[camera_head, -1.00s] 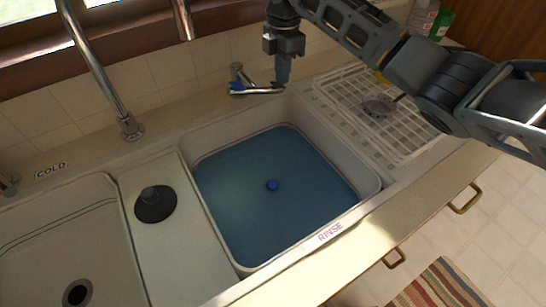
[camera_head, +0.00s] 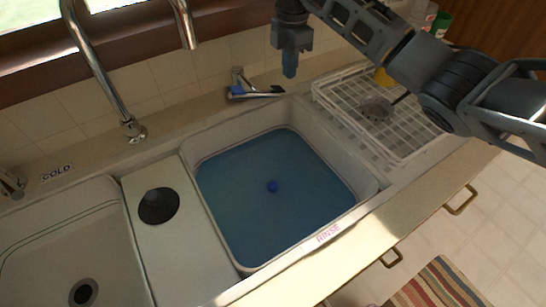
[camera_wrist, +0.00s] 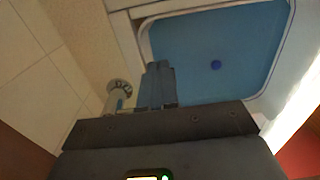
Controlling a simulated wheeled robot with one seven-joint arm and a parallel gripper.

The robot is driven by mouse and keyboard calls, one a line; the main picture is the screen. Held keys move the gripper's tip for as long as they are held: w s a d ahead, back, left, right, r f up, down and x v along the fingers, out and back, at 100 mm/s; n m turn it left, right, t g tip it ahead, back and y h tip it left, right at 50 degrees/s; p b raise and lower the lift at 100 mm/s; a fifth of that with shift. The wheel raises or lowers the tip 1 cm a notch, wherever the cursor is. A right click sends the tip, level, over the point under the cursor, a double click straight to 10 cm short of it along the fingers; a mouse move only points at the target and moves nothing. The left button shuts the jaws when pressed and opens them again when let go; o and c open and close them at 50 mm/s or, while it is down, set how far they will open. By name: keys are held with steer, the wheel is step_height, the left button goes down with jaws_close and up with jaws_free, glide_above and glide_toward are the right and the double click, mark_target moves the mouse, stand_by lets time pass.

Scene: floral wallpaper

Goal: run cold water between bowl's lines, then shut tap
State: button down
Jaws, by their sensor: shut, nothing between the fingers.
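The right basin (camera_head: 369,186), marked RINSE (camera_head: 328,233), holds blue-tinted water (camera_head: 250,215); a thin dark line shows on its wall just above the water. A blue knob-like thing (camera_head: 272,186) shows in the water. The left basin (camera_head: 30,215) has green lines on its wall and no visible water. A tap (camera_head: 238,85) with a blue-marked base and a lever stands behind the right basin. A tall curved spout (camera_head: 100,75) shows no stream. A COLD label (camera_head: 57,172) sits near a handle (camera_head: 10,183) at far left. My gripper (camera_head: 290,72) is shut and empty, above and apart from the lever's end.
A white wire rack (camera_head: 340,92) with a dark round item (camera_head: 376,109) stands right of the basin. A black round plug-like thing (camera_head: 158,206) lies on the divider between basins. Bottles (camera_head: 440,22) stand at the back right. A window ledge runs behind.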

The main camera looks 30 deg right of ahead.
step_height(320, 180, up, 5)
steer(key=shift+r+p, duration=0.1)
steer(key=shift+p, duration=0.2)
steer(key=shift+s, duration=0.1)
stand_by(0.5)
